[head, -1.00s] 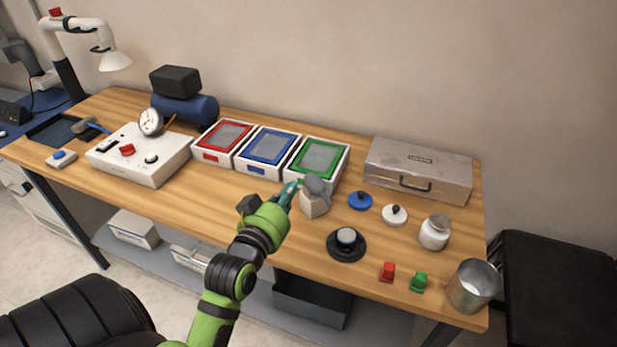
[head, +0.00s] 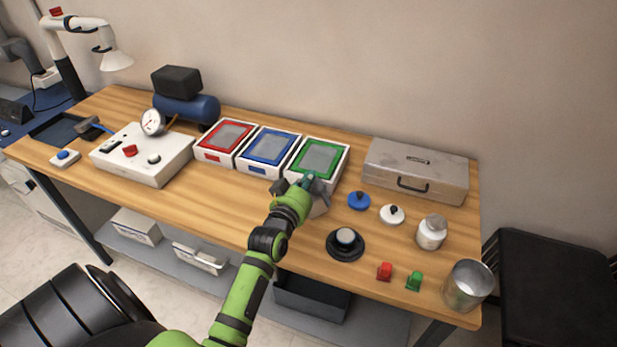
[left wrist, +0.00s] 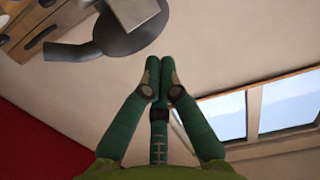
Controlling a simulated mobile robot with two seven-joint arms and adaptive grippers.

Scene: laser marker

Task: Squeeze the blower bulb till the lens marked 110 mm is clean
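The grey blower bulb (head: 320,188) sits on a pale block (head: 319,208) in front of the green-framed case, partly covered by my left gripper (head: 309,179). In the left wrist view the bulb (left wrist: 128,32) shows with its nozzle pointing left, beyond the fingertips. My left gripper (left wrist: 159,66) has its teal fingertips together, with nothing seen between them. Whether it touches the bulb is unclear. Red, blue and green framed cases (head: 222,142) (head: 269,149) (head: 319,160) stand in a row. No 110 mm marking is readable, so I cannot tell which lens bears it. My right gripper is out of view.
A black round base with a pale top (head: 346,243) stands near the bulb. Blue and white knobbed discs (head: 358,201) (head: 392,215), a jar (head: 431,232), red and green blocks (head: 384,271) (head: 414,281) and a metal cup (head: 467,286) lie right. A metal box (head: 415,170) stands behind.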

